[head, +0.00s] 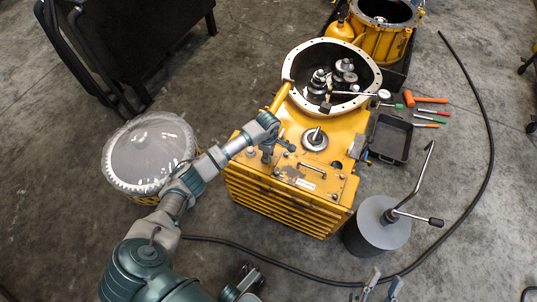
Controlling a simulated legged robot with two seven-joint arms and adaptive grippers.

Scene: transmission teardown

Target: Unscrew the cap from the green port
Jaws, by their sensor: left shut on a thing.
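The yellow transmission housing (285,205) stands on the floor in the middle of the head view. My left gripper (269,157) reaches in from the lower left and points down at the left part of the housing's top. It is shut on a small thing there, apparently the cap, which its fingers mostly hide. The green port is hard to make out under and beside the fingers. My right gripper (377,287) is at the bottom edge, with its two fingers apart and nothing between them.
The round open bell end (290,76) holds dark gears. A black tray (390,138) and several hand tools lie right of the housing. A grey drum (377,225) with a crank stands at lower right. A covered round tub (150,152) stands left. A black cable (487,150) curves across the floor.

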